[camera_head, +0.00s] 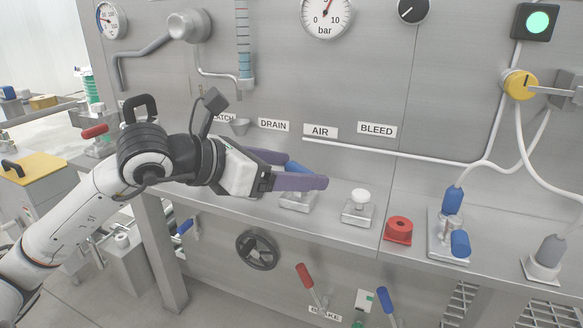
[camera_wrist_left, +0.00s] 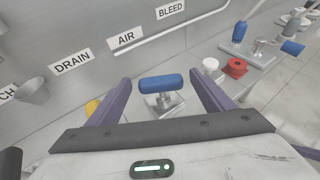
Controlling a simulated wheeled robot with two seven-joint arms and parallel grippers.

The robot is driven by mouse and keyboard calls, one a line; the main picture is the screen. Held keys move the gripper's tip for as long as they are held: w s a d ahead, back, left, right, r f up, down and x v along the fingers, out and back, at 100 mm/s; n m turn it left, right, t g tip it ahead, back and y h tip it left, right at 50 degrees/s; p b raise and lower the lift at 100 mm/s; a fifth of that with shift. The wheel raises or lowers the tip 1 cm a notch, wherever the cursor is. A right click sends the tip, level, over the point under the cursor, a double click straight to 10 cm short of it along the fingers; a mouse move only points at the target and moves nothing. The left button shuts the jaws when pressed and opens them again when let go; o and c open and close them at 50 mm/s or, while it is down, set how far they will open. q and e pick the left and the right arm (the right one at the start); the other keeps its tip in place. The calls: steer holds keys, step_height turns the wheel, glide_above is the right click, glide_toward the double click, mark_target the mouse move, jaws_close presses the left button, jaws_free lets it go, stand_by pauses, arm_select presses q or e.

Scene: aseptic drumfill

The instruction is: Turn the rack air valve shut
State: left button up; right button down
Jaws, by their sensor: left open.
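The air valve has a blue handle (camera_wrist_left: 160,82) on a square metal base (camera_wrist_left: 164,103), below the AIR label (camera_head: 320,131). My left gripper (camera_head: 306,170) is open, with its purple fingers reaching to the valve. In the left wrist view, the handle lies crosswise between the two fingers, with gaps visible at both ends. In the head view, the near finger hides most of the handle, and only a bit of blue and the base show. My right gripper is not in view.
A white-knobbed bleed fitting (camera_head: 359,204) and a red round part (camera_head: 398,229) stand to the right on the shelf. Farther right is a blue-handled fitting (camera_head: 453,202). A thin white pipe (camera_head: 390,152) runs along the panel above the shelf. A handwheel (camera_head: 257,250) sits below.

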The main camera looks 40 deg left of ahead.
arm_select(q)
steer(key=shift+c, duration=0.4)
steer(key=c, duration=1)
steer(key=shift+o, duration=0.2)
